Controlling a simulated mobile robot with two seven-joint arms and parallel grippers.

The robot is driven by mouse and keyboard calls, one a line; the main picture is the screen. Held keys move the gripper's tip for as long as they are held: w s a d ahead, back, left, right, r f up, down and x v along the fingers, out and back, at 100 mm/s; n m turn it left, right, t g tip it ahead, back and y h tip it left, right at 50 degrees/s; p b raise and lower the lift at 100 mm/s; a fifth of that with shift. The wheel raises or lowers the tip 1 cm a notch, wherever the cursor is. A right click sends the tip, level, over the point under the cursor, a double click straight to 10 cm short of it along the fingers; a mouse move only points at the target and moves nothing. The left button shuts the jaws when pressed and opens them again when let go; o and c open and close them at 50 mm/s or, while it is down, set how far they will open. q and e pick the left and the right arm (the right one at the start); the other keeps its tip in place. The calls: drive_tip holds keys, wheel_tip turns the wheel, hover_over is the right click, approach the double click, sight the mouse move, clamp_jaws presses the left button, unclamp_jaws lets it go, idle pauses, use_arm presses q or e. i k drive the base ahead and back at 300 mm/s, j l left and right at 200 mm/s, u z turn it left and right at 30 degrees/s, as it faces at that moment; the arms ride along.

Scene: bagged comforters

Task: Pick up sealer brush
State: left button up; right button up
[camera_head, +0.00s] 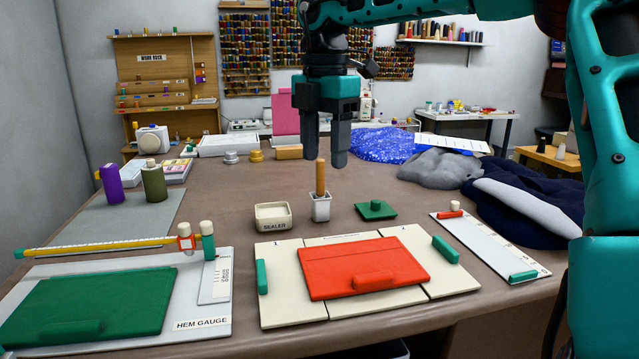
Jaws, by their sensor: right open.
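An open cream box marked SEALER (273,217) sits just left of the holder. My right gripper (325,152) points down, its dark fingers apart, at the top of the brush handle. The handle's top shows between the fingertips in the picture; I cannot tell whether they touch it. My left gripper is not in view.
A green lidded piece (376,210) lies right of the holder. A red panel (363,267) on cream boards is in front. Folded fabric (525,205) lies at the right.

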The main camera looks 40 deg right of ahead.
sight(321, 162)
drive_tip(key=i+l, duration=0.65)
drive_tip(key=l, duration=0.15)
